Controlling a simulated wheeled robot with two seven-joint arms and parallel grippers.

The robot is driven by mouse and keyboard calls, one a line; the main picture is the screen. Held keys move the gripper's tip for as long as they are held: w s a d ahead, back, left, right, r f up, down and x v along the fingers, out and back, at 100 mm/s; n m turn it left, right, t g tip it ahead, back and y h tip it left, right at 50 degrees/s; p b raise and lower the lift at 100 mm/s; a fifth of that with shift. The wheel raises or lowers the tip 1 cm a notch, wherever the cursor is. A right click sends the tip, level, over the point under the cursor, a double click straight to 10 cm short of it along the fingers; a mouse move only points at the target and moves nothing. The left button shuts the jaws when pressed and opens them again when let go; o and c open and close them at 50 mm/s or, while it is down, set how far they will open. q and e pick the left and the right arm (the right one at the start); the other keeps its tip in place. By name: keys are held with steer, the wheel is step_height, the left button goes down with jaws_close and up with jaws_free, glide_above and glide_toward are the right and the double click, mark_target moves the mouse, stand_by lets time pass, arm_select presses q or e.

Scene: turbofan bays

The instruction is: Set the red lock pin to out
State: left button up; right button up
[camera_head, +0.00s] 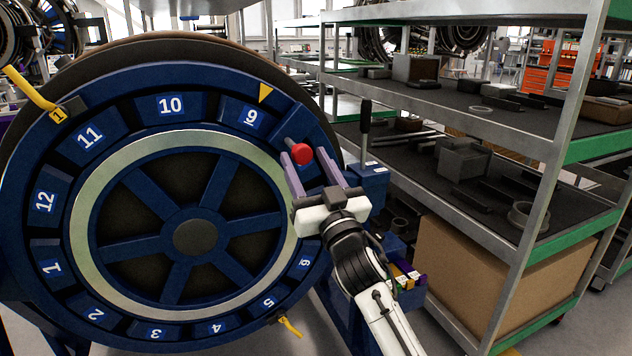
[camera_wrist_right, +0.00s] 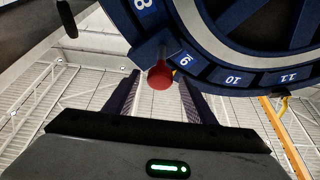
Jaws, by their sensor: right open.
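The red lock pin (camera_head: 302,153) is a red knob on a short stem at the upper right rim of the blue numbered wheel (camera_head: 80,235), below the yellow triangle mark (camera_head: 265,92). My right gripper (camera_head: 305,160) is open, with its two purple fingers pointing up toward the knob. In the right wrist view the red knob (camera_wrist_right: 160,75) shows between and just beyond the fingertips (camera_wrist_right: 158,80). I cannot tell whether a finger touches it. The number 9 plate (camera_head: 250,117) is beside the pin. My left gripper is not in view.
A grey metal shelf rack (camera_head: 548,200) with dark parts and boxes stands close on the right. A black upright lever (camera_head: 365,118) rises behind my right gripper. A yellow handle (camera_head: 30,90) sticks out at the wheel's upper left.

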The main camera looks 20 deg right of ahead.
steer(key=a+v, duration=0.1)
steer(key=v, duration=0.7)
steer(key=shift+d+b, duration=0.4)
steer(key=shift+d, duration=0.1)
steer(key=s+f+g, duration=0.3)
steer(key=s+f, duration=0.2)
steer(key=f, duration=0.8)
steer(key=s+f+g, duration=0.4)
steer(key=f, duration=0.9)
steer(key=s+f+g, duration=0.6)
steer(key=s+f, duration=1.4)
steer(key=s, duration=0.3)
steer(key=shift+s+a+f+n+g, duration=0.3)
steer(key=shift+s+g, duration=0.1)
